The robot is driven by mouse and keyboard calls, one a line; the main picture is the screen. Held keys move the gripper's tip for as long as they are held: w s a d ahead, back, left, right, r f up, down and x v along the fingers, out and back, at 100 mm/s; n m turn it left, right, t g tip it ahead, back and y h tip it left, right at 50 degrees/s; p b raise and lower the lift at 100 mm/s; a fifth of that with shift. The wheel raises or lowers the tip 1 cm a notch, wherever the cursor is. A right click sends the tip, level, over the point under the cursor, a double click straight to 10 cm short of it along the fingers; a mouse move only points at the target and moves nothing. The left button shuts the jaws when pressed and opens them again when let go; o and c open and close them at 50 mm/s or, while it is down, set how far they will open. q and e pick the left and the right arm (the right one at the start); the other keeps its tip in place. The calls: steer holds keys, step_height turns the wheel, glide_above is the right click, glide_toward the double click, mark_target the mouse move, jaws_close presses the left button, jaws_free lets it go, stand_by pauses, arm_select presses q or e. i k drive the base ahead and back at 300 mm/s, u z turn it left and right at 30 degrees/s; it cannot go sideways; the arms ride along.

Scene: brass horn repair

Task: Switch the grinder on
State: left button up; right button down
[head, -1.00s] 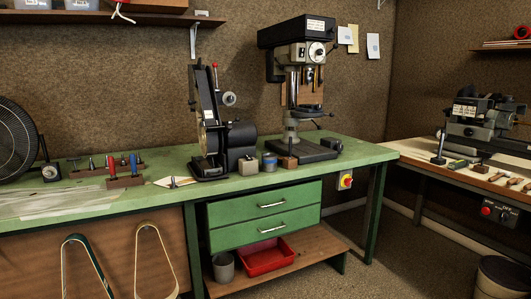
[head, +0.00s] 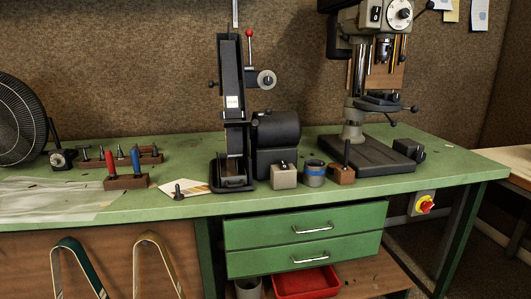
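The belt grinder (head: 233,108) stands upright on the green workbench (head: 330,193), near the middle of the head view. It has a tall dark belt arm, a red-knobbed lever (head: 250,34) and a black motor housing (head: 277,131). A small grey box (head: 284,176) with a dark toggle-like part on top sits in front of the motor. I cannot tell which way the toggle points. Neither of my grippers is in view.
A blue-banded tin (head: 314,174) and a brown block (head: 341,174) stand right of the grey box. A drill press (head: 370,150) is behind them. Handled tools (head: 124,172) and a fan (head: 20,120) are left.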

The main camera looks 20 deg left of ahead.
mark_target(283, 165)
steer(key=u, duration=0.8)
steer(key=i, duration=0.85)
steer(key=u, duration=0.8)
